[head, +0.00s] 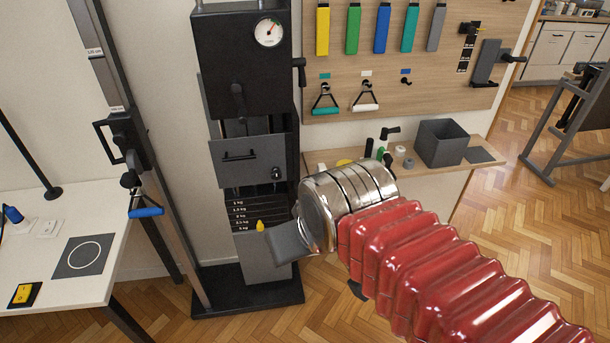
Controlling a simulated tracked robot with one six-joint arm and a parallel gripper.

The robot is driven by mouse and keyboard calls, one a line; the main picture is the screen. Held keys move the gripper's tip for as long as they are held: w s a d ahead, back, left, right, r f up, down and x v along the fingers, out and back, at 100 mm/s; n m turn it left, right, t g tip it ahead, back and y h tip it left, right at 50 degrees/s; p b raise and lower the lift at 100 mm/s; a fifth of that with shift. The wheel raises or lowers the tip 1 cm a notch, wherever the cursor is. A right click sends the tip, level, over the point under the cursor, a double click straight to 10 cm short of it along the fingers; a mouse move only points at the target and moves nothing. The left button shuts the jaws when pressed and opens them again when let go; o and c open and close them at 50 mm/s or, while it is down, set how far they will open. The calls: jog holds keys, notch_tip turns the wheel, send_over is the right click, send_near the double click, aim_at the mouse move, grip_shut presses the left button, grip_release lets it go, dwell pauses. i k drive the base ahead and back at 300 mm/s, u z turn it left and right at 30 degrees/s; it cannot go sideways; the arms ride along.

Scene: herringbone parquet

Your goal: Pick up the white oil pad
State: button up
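I cannot clearly pick out a white oil pad. A small whitish round item (399,152) sits on the wooden shelf (462,168), but I cannot tell what it is. Flat white pieces (48,227) lie on the white table at the left. My gripper (287,243) shows only as a grey block beyond the metal end of my red-sleeved arm, in front of the dark weight machine. Its fingertips are not clear, and I cannot tell whether it is open or holds anything. My arm hides part of the shelf.
The weight machine (242,75) stands in the middle, with a yellow pin (260,226). A grey bin (441,143) stands on the shelf under a pegboard (435,75) of coloured bands and handles. A white table (55,265) is at left. Parquet at right is open.

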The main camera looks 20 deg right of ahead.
aim_at(322, 166)
jog(key=i, duration=1)
jog(key=u, duration=0.05)
